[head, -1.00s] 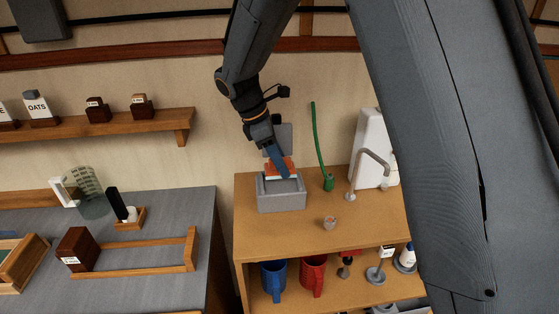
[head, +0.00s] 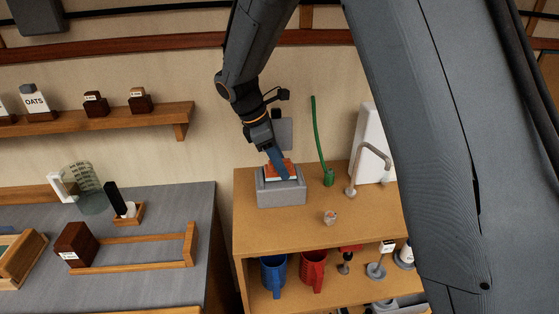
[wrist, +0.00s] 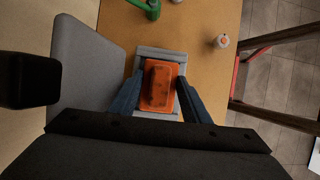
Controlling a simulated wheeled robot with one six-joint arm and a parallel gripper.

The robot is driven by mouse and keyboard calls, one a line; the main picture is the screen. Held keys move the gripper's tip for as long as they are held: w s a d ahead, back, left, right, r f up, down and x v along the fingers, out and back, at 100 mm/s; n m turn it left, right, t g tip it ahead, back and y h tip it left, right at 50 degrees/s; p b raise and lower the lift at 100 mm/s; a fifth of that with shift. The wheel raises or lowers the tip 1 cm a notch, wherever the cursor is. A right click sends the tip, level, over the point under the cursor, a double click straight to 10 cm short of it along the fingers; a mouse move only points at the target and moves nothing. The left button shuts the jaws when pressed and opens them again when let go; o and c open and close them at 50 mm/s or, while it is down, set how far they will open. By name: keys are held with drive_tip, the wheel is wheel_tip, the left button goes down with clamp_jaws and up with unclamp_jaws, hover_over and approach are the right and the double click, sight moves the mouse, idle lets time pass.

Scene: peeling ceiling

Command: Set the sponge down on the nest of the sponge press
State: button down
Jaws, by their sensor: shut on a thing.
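The orange sponge (head: 271,170) is at the mouth of the grey sponge press (head: 281,195) on the wooden table. In the wrist view the sponge (wrist: 158,84) lies within the outline of the press's pale grey frame (wrist: 161,53). My gripper (head: 280,172) is above the press, its blue fingers pointing down, one on each side of the sponge and shut on it. The press's raised grey plate (head: 283,133) stands behind. The nest under the sponge is hidden, so I cannot tell whether the sponge touches it.
A small cup (head: 330,217) is in front. Blue (head: 274,275) and red (head: 313,271) mugs are on the shelf below.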

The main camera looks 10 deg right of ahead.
drive_tip(key=shift+f, duration=0.35)
drive_tip(key=shift+w+d+f+p, duration=0.1)
drive_tip(key=shift+p, duration=0.3)
idle(1.3)
drive_tip(key=c, duration=1)
unclamp_jaws()
drive_tip(key=shift+o, duration=0.3)
drive_tip(key=shift+o, duration=0.2)
drive_tip(key=shift+w+a+r+p, duration=0.1)
drive_tip(key=shift+a+r+p, duration=0.1)
drive_tip(key=shift+r+p, duration=0.35)
drive_tip(key=p+v, duration=0.2)
drive_tip(key=v, duration=0.5)
drive_tip(key=shift+a, duration=0.1)
drive_tip(key=shift+s+r, duration=0.2)
drive_tip(key=shift+s+a, duration=0.1)
